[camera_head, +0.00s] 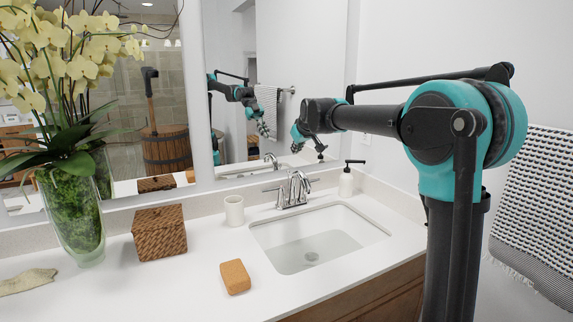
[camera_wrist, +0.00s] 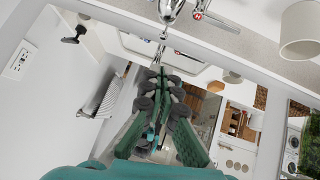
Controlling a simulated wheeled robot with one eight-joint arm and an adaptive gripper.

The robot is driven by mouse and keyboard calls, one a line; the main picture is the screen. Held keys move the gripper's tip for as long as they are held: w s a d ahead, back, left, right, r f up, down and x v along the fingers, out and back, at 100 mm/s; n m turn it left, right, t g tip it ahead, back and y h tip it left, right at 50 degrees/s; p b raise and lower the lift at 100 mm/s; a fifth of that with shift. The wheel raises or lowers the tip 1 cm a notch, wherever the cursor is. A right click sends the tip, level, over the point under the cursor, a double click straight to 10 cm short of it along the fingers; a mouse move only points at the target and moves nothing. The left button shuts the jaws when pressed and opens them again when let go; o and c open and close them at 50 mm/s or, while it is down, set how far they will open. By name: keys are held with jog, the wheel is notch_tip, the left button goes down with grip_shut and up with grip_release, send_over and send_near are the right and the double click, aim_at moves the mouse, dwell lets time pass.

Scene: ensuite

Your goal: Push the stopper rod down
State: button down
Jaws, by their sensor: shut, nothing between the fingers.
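The chrome faucet (camera_head: 293,188) stands at the back edge of the sink, below the mirror. It also shows at the top of the wrist view (camera_wrist: 172,9). I cannot clearly tell the small stopper rod apart from the faucet's metal in either view. My gripper (camera_head: 321,154) is shut and empty, above and slightly right of the faucet in the head view, apart from it and close to the mirror. In the wrist view, the fingers of my gripper (camera_wrist: 160,76) come together just below the faucet in the picture.
A soap dispenser (camera_head: 346,181) stands right of the faucet and a white cup (camera_head: 234,210) left of it. The mirror (camera_head: 285,60) rises close behind. A wicker box (camera_head: 159,232), an orange soap bar (camera_head: 235,277) and an orchid vase (camera_head: 72,215) are further left. The sink (camera_head: 318,240) is empty.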

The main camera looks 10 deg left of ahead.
jog(key=shift+s+f+x, duration=0.1)
jog(key=shift+x, duration=2.15)
jog(key=shift+s+f+x, duration=0.1)
jog(key=shift+x, duration=2.1)
jog(key=shift+s+f+x, duration=0.1)
jog(key=shift+x, duration=2.15)
jog(key=shift+d, duration=0.1)
jog(key=shift+s+f, duration=0.1)
jog(key=shift+f, duration=1.5)
